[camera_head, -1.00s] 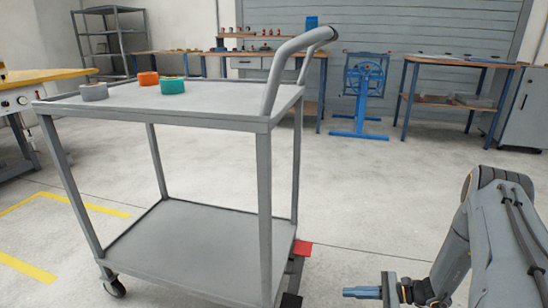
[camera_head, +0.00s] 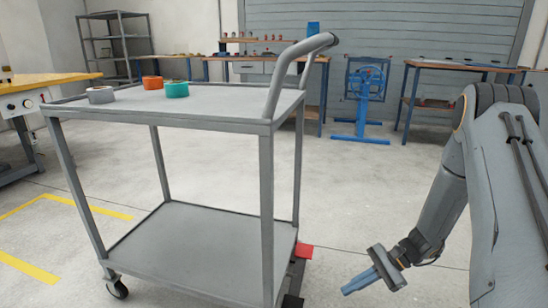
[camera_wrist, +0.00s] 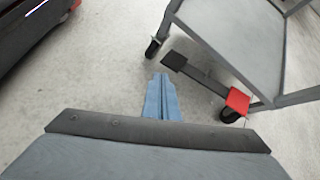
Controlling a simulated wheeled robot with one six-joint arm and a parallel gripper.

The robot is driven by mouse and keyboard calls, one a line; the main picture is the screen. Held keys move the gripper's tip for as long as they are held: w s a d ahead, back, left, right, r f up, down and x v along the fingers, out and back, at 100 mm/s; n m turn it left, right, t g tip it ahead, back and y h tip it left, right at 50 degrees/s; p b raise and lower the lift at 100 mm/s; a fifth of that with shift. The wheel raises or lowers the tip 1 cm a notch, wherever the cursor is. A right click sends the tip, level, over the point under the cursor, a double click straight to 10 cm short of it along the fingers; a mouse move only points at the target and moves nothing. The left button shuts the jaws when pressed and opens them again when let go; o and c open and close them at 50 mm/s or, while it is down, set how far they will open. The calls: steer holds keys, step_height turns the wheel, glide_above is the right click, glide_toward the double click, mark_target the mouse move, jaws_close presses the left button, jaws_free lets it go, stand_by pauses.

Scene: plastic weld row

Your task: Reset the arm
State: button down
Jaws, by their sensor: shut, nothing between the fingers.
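My gripper (camera_head: 362,284) is at the lower right in the head view, its blue fingers pointing left and down. It is shut and empty, in the open air to the right of the grey cart. In the wrist view the blue fingers (camera_wrist: 162,92) lie together above the bare floor. My arm rises at the right edge of the head view, bent downward to the gripper.
A grey two-tier cart (camera_head: 200,108) stands close at the left, with grey (camera_head: 101,95), orange (camera_head: 152,82) and teal (camera_head: 176,89) tape rolls on top. Workbenches and a blue stand (camera_head: 362,95) are farther back. Floor between is clear.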

steer(key=s+a+r+n+t+h, duration=0.1)
steer(key=s+r+n+h, duration=0.3)
steer(key=r, duration=0.4)
steer(key=s+a+r+n+t+h, duration=0.1)
steer(key=s+r+n+h, duration=0.3)
steer(key=r, duration=0.4)
steer(key=s+a+r+n+t+h, duration=0.1)
steer(key=s+a+r+n+h, duration=0.15)
steer(key=r+n, duration=0.45)
steer(key=s+a+r+n+g+y+p, duration=0.1)
steer(key=s+a+r+n, duration=0.3)
steer(key=s+a, duration=0.55)
steer(key=s+a+r+n+g+y, duration=0.1)
steer(key=s+a+r+n, duration=0.1)
steer(key=s+a+r, duration=0.7)
steer(key=d+r+m+p, duration=0.2)
steer(key=d+r+p, duration=0.4)
steer(key=p, duration=0.6)
steer(key=d+r+m+h+p, duration=0.1)
steer(key=d+r+m+p, duration=0.1)
steer(key=d+r+p, duration=0.4)
steer(key=w+d+r+m+p, duration=0.1)
steer(key=d+r+m+p, duration=0.2)
steer(key=d+r+p, duration=0.4)
step_height(320, 180, up, 7)
steer(key=p, duration=1.3)
steer(key=shift+f, duration=0.2)
